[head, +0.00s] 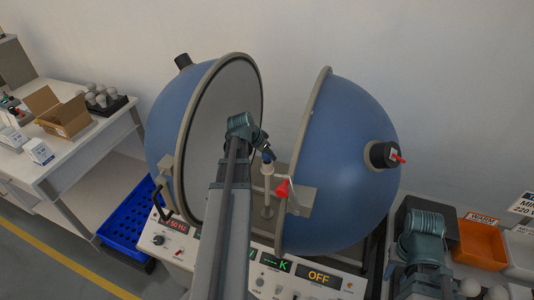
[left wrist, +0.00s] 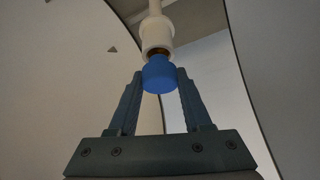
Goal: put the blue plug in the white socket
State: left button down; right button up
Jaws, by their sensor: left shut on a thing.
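My left gripper (head: 266,153) is over the gap between the two halves of the blue sphere. In the left wrist view its fingers (left wrist: 160,85) are shut on the blue plug (left wrist: 158,76). The white socket (left wrist: 156,32) is in line with the plug. A brass-coloured part shows at the socket's mouth, between the two; how deep it sits cannot be told. In the head view the plug (head: 268,156) is a small blue spot at the top of the pale socket post (head: 267,184). My right arm's wrist is at the lower right; its fingertips cannot be made out.
The sphere's open left half (head: 225,110) and right half (head: 345,150) flank my left gripper closely. A red-handled part (head: 283,189) is just right of the post. The control panel (head: 320,277) reads OFF. An orange bin (head: 481,245) is at right, a blue crate (head: 125,225) at left.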

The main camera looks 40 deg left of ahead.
pick_arm(q)
jog(key=shift+f+b, duration=0.7)
dwell(3.5)
jog(key=shift+r, duration=0.25)
dwell(0.6)
jog(key=shift+c, duration=1.3)
grip_release()
jog(key=p+v, duration=1.2)
jog(key=v, duration=0.1)
jog(key=shift+s+r, duration=0.2)
jog(key=shift+r, duration=0.15)
